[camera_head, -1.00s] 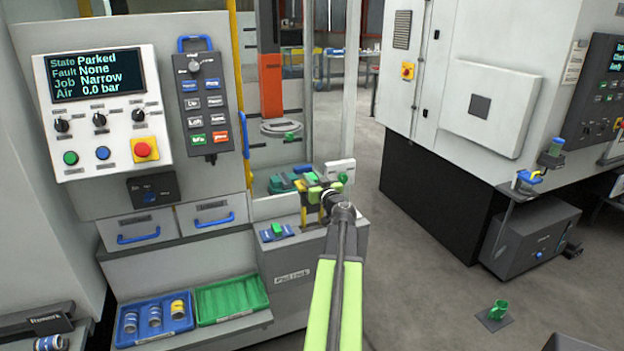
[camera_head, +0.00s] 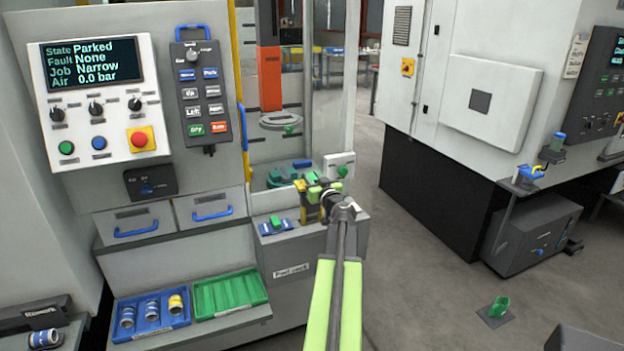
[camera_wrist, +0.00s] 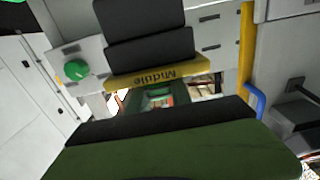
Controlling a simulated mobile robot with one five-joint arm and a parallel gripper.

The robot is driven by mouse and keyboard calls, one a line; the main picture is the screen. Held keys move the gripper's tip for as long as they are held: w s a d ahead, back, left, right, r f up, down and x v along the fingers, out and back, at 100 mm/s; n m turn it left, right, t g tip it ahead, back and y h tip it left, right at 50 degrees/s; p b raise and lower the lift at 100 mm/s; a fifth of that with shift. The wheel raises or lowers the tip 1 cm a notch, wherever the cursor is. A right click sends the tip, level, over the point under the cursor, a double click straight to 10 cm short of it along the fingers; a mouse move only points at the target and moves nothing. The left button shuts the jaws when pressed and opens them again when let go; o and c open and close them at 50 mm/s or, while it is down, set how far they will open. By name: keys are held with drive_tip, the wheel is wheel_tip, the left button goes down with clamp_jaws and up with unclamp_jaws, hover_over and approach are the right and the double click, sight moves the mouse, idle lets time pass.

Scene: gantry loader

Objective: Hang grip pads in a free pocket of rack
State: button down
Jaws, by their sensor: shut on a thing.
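The rack (camera_head: 293,252) is a grey box with a label that seems to read "Pad rack". A blue item with a green block (camera_head: 276,227) sits on its top. My gripper (camera_head: 318,190) is shut on the grip pads, near the rack's top right. In the wrist view the grip pads show as dark pads with a yellow strip (camera_wrist: 155,77), its upside-down lettering perhaps "Middle". A yellow bit (camera_head: 300,186) shows beside my gripper in the head view. My gripper and arm hide part of the rack top, so I cannot tell which pockets are free.
A blue tray (camera_head: 178,331) with several cans and an empty green tray (camera_head: 232,296) stand on the shelf at lower left. A control panel (camera_head: 97,100) stands above. Green and teal parts (camera_head: 290,174) lie behind my gripper.

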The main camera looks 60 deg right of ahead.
drive_tip(key=b, duration=0.5)
hover_over(312, 212)
drive_tip(key=shift+w+d+f, duration=0.15)
drive_tip(key=shift+d+f, duration=0.05)
drive_tip(key=shift+f, duration=1.1)
drive_tip(key=shift+w+d+f, duration=0.1)
drive_tip(key=shift+d+f, duration=0.1)
drive_tip(key=shift+f, duration=1.05)
drive_tip(key=shift+f, duration=0.2)
drive_tip(key=shift+f+b, duration=2.55)
drive_tip(key=shift+b, duration=0.05)
drive_tip(key=shift+f, duration=0.1)
drive_tip(key=shift+f+b, duration=1.95)
drive_tip(key=shift+b, duration=0.1)
drive_tip(key=c, duration=1.1)
unclamp_jaws()
drive_tip(key=shift+s+a, duration=0.1)
